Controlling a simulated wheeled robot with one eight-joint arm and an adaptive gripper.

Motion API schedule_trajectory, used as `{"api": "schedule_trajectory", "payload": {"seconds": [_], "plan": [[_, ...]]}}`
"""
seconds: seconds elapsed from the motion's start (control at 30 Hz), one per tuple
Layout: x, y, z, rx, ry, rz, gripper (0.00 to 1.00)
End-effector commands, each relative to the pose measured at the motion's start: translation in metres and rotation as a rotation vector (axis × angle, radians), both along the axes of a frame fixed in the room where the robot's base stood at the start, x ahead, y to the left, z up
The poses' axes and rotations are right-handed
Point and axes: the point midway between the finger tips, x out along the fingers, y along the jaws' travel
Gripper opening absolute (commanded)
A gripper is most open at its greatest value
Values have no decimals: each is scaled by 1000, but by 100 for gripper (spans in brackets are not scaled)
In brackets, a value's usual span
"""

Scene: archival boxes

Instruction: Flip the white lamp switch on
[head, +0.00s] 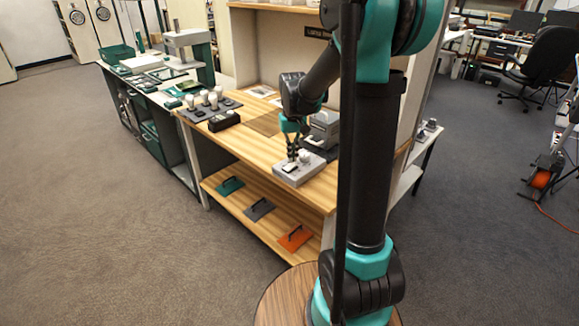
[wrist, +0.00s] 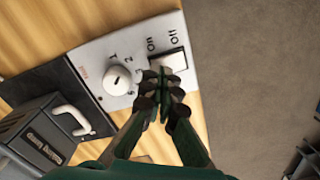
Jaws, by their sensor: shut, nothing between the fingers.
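A light grey control box (head: 299,175) sits near the front edge of the wooden bench. In the wrist view its panel (wrist: 121,45) carries a white round knob (wrist: 118,79) with numbers around it and a white rocker switch (wrist: 172,62) beside the words On and Off. My gripper (head: 291,157) is shut and empty, its fingertips over the box. In the wrist view my gripper (wrist: 163,80) overlaps the On-side end of the switch and hides part of it. I cannot tell whether the fingertips touch the switch or which way it is tipped.
A dark grey device with a pale handle (wrist: 72,120) stands by the box. A black box (head: 224,121) and a dark tray of white-topped items (head: 208,106) are further left on the bench. Green, grey and orange (head: 295,238) handled plates lie on the lower shelf.

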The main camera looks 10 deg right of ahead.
Motion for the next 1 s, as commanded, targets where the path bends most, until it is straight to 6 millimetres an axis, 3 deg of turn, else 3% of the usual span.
{"api": "schedule_trajectory", "payload": {"seconds": [1.0], "plan": [[0, 0, -14, 0, 0, 0, 0]]}}
